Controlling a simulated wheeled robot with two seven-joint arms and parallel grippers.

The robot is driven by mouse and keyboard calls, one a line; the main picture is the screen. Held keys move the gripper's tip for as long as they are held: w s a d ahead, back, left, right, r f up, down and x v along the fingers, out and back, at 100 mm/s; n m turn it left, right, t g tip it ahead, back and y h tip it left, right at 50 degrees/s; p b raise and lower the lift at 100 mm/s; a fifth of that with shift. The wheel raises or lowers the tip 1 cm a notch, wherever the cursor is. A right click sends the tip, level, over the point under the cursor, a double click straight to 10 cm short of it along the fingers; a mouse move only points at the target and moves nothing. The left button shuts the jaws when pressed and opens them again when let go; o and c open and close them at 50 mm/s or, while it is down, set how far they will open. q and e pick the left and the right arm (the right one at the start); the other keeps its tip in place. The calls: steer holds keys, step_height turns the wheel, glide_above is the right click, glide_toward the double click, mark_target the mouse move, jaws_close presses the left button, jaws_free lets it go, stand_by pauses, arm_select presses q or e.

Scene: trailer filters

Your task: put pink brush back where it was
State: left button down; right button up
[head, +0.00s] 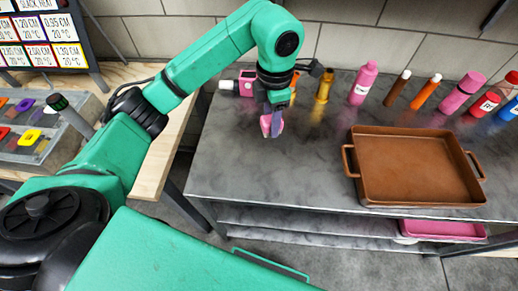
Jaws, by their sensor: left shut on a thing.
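My left gripper (273,108) hangs over the left part of the grey metal table, pointing down. It is shut on a small pink thing (265,125), which appears to be the pink brush. The gripper covers part of it, so its full shape is hidden. It is near the table top; I cannot tell whether it touches it. My right gripper is not in view.
A brown tray (415,165) with side handles sits on the grey table (300,165). Along the back stand a pink bottle (363,83), a yellow bottle (324,86) and several others. A pink-and-white item (246,84) is behind my gripper. The table's front middle is clear.

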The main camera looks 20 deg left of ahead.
arm_select(q)
step_height(320, 180, down, 15)
steer(key=shift+a+f+p, duration=0.1)
steer(key=shift+f+p, duration=0.1)
steer(key=shift+p, duration=0.5)
steer(key=shift+a+f, duration=0.1)
steer(key=shift+f, duration=0.05)
steer(key=c, duration=0.6)
jaws_free()
steer(key=shift+o, duration=1.2)
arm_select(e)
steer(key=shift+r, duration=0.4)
